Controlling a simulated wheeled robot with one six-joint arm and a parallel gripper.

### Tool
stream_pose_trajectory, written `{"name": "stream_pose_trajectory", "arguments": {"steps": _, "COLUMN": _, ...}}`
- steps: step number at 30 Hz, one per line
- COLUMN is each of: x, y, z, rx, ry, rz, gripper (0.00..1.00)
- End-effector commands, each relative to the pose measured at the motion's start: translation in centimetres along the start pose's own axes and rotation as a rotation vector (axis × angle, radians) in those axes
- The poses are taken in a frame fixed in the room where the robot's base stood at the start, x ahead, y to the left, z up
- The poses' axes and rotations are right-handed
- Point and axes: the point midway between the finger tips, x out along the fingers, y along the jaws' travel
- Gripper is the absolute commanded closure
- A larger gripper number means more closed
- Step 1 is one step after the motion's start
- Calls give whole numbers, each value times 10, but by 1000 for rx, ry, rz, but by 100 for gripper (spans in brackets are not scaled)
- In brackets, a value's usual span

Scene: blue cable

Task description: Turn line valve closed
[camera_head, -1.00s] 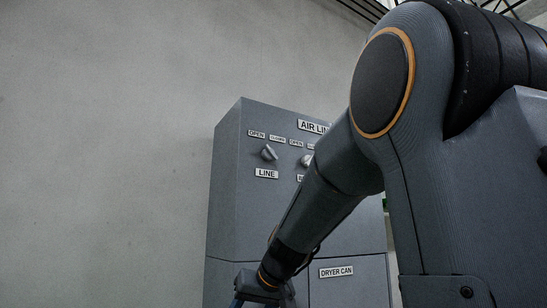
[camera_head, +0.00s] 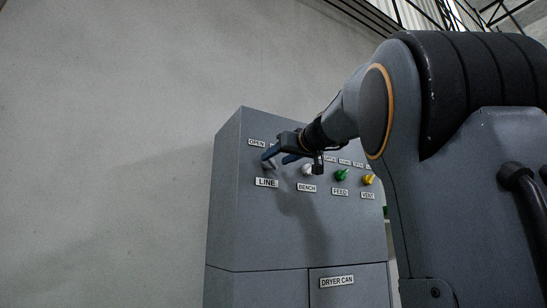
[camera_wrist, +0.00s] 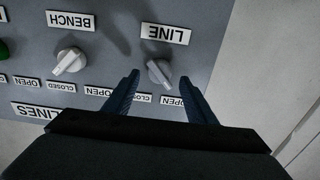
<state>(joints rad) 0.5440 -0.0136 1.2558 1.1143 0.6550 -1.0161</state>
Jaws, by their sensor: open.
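The LINE valve is a light grey knob (camera_wrist: 159,72) on the grey panel, above its OPEN and CLOSED labels in the upside-down wrist view. Its handle slants towards the OPEN label (camera_wrist: 172,101). My gripper (camera_wrist: 159,77) is open, with one blue finger on each side of the knob and a visible gap to both. I cannot tell how deep the fingertips reach around it. In the head view my gripper (camera_head: 277,157) is at the LINE knob (camera_head: 267,164) and partly hides it, along with the CLOSED label. The LINE plate (camera_head: 266,182) shows below.
To the right in the head view are the white BENCH knob (camera_head: 307,170), green FEED knob (camera_head: 341,174) and yellow VENT knob (camera_head: 369,180). My arm crosses in front of the panel's upper part. The wall on the left is bare.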

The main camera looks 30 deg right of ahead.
Motion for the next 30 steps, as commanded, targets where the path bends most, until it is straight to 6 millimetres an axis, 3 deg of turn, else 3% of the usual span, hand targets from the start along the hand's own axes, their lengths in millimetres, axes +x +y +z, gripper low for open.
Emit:
{"name": "stream_pose_trajectory", "arguments": {"steps": 6, "x": 25, "y": 0, "z": 0, "rx": 1, "ry": -2, "rz": 0, "gripper": 49}}
{"name": "stream_pose_trajectory", "arguments": {"steps": 17, "x": 31, "y": 0, "z": 1, "rx": 1, "ry": -1, "rz": 0, "gripper": 49}}
{"name": "stream_pose_trajectory", "arguments": {"steps": 24, "x": 31, "y": 0, "z": 1, "rx": 1, "ry": -2, "rz": 0, "gripper": 88}}
{"name": "stream_pose_trajectory", "arguments": {"steps": 30, "x": 31, "y": 0, "z": 1, "rx": 9, "ry": -2, "rz": 0, "gripper": 90}}
